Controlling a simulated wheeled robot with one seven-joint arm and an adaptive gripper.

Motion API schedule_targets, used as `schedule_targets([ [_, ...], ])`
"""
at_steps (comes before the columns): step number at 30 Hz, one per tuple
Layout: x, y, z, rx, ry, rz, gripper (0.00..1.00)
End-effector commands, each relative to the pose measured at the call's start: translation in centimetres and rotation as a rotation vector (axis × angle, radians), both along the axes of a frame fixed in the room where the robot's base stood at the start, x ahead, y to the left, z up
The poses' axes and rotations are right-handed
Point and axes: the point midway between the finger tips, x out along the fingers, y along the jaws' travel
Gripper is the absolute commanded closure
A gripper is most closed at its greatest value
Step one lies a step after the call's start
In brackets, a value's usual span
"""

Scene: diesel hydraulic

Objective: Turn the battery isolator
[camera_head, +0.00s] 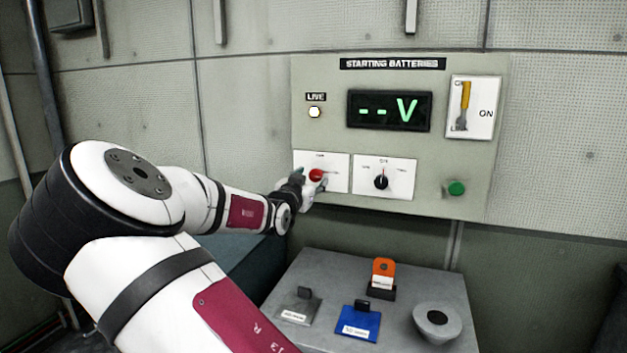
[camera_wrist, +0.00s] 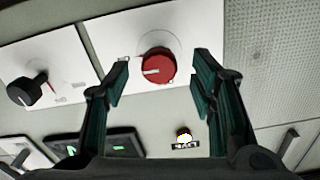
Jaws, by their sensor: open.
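The red rotary knob (camera_head: 316,175) sits on a white plate at the lower left of the "STARTING BATTERIES" panel (camera_head: 275,118). I take it to be the battery isolator; its small label is not legible. In the wrist view the red knob (camera_wrist: 158,67) has a white pointer line towards the left. My gripper (camera_head: 308,180) is at this knob in the head view and hides part of its plate. In the wrist view my gripper (camera_wrist: 155,85) is open, one finger on each side of the knob, with gaps showing on both sides.
A black selector knob (camera_head: 381,181) is right of the red one. The panel has a display (camera_head: 389,110) reading "--V", a lit lamp (camera_head: 314,112), a yellow lever (camera_head: 465,93) by "ON" and a green button (camera_head: 456,188). A grey bench (camera_head: 290,270) below carries several small items.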

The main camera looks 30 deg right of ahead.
Motion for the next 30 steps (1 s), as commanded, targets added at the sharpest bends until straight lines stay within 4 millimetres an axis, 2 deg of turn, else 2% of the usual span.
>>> schedule_targets([
  [1, 0.5, -0.8, -0.1, -0.001, 0.002, -0.002, 0.49],
  [7, 1.7, -2.3, 0.0, 0.000, 0.000, 0.000, 0.49],
  [18, 2.1, -2.6, 0.0, 0.000, 0.001, 0.001, 0.49],
  [20, 2.1, -2.6, 0.0, 0.000, 0.001, 0.001, 0.60],
  [24, 2.0, -2.6, 0.0, 0.000, 0.001, 0.001, 0.92],
  [25, 2.0, -2.6, 0.0, 0.000, 0.001, 0.001, 0.97],
  [30, 2.0, -2.6, 0.0, -0.002, 0.004, 0.000, 0.97],
])
